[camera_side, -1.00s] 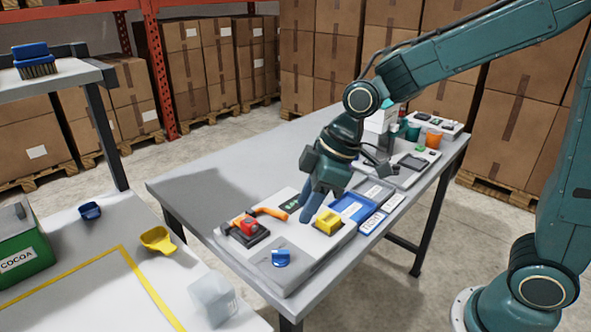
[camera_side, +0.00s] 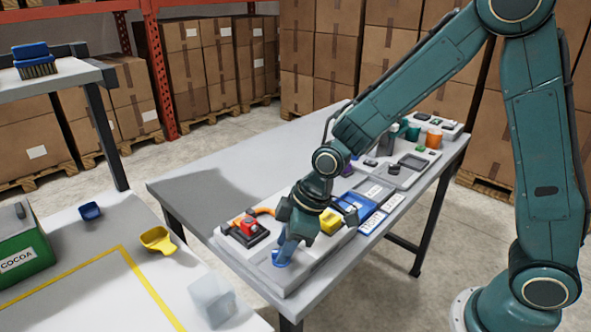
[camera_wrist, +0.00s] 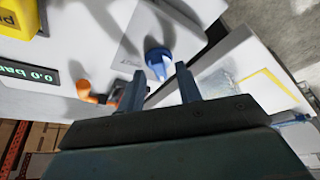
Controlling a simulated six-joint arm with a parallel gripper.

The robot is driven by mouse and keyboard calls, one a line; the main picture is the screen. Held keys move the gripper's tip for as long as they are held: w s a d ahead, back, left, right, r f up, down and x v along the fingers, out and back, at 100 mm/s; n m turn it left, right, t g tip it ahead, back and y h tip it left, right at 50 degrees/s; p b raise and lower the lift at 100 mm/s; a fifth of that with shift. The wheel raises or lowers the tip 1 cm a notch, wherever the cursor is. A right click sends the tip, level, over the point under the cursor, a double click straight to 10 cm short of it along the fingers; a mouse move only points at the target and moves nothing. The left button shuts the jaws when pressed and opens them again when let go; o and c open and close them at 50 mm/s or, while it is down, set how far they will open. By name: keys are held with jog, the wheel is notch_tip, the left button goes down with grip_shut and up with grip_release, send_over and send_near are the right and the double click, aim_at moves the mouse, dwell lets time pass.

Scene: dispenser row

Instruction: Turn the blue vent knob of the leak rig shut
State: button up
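The blue vent knob (camera_side: 280,257) sits at the front end of the light grey leak rig (camera_side: 262,274). In the wrist view the round knob (camera_wrist: 158,58) shows a pale pointer bar across it. My gripper (camera_side: 287,246) points down right at the knob and partly hides it in the side view. In the wrist view my gripper (camera_wrist: 161,70) has its two fingers apart, with the knob visible beyond and between their tips. I cannot tell whether a finger touches it.
On the rig are a red button (camera_side: 249,225) on a dark base, an orange handle (camera_side: 262,211) and a yellow block (camera_side: 330,222). A dark display (camera_wrist: 40,78) reads 0.0 bar upside down. The table's left part (camera_side: 195,195) is clear.

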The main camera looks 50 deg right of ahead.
jog(key=shift+w+f, duration=0.1)
jog(key=shift+f, duration=0.15)
jog(key=shift+c, duration=0.4)
grip_shut()
